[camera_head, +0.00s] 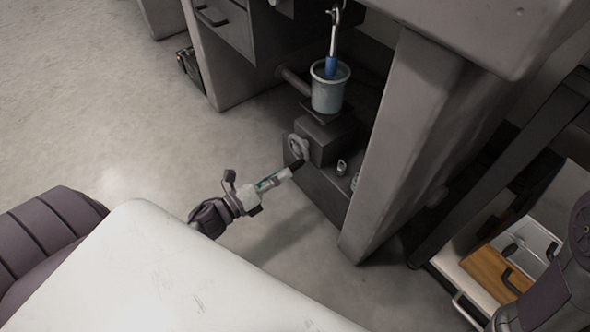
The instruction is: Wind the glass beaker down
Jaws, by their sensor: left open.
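The glass beaker (327,96), pale and grey-green, stands upright on a small platform above a dark boxy stand (325,140) under the table. A rod with a blue part (331,67) hangs from above and reaches down into the beaker's mouth. A round grey handwheel (298,146) sits on the stand's left front side. My left gripper (291,169) is open, its tips just below the handwheel; I cannot tell whether they touch it. My right gripper is not in view.
A thick table leg (395,150) stands just right of the stand. Drawers (222,25) are at the upper left. A white surface (170,280) fills the lower front. A tray with a wooden board (500,272) lies at the right. The floor (110,110) at left is clear.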

